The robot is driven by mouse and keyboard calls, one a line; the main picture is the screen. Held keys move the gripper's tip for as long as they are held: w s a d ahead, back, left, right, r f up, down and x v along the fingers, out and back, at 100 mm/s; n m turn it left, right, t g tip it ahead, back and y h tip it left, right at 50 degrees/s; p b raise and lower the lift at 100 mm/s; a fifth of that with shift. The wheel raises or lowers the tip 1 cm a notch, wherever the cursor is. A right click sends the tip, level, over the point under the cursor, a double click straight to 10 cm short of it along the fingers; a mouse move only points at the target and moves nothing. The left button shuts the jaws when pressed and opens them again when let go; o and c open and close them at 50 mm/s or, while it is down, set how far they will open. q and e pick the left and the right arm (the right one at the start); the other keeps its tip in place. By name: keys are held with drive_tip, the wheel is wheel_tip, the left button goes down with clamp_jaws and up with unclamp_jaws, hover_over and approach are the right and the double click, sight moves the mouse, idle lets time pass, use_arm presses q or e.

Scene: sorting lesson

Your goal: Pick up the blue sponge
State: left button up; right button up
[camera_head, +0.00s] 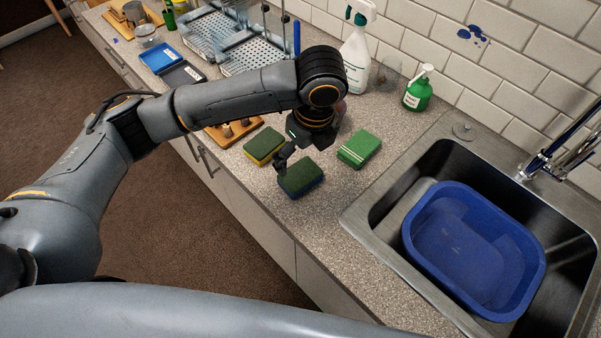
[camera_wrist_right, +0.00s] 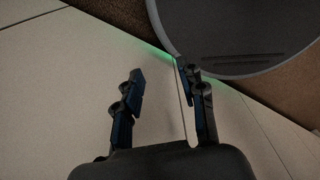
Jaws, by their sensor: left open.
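The blue sponge (camera_head: 301,179) has a dark green top and a blue side. It lies on the counter near the front edge, left of the sink. My left gripper (camera_head: 290,160) is open right at its far-left side, close above or against it; I cannot tell if they touch. The arm hides part of the gripper. A yellow sponge (camera_head: 263,147) with a green top lies just behind it to the left. A green sponge (camera_head: 359,149) lies to the right. My right gripper (camera_wrist_right: 160,105) is open and empty in the right wrist view, away from the sponges.
The sink (camera_head: 384,196) holds a blue tub (camera_head: 473,250). A white spray bottle (camera_head: 356,52) and a green soap bottle (camera_head: 418,90) stand by the wall. A wooden tray (camera_head: 228,139), racks (camera_head: 260,58) and small trays (camera_head: 159,57) are farther left. The counter in front of the green sponge is clear.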

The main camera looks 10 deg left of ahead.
sight(300, 174)
use_arm(q)
drive_tip(key=f, duration=0.2)
drive_tip(key=shift+w+a+f, duration=0.2)
drive_tip(key=shift+w+f, duration=0.05)
drive_tip(key=shift+f, duration=0.1)
drive_tip(key=shift+f+p, duration=0.3)
drive_tip(key=shift+f, duration=0.15)
drive_tip(key=f, duration=0.1)
drive_tip(key=f+p, duration=0.1)
drive_tip(key=f, duration=0.1)
drive_tip(key=w+f, duration=0.1)
drive_tip(key=shift+a+f, duration=0.15)
drive_tip(key=shift+a, duration=0.2)
drive_tip(key=shift+f, duration=0.3)
drive_tip(key=c, duration=0.5)
use_arm(e)
drive_tip(key=shift+w+d+r, duration=0.15)
drive_tip(key=shift+w+r, duration=0.2)
drive_tip(key=shift+r, duration=0.25)
drive_tip(key=shift+w+d+r, duration=0.1)
drive_tip(key=shift+w+r, duration=0.2)
drive_tip(key=shift+r, duration=0.25)
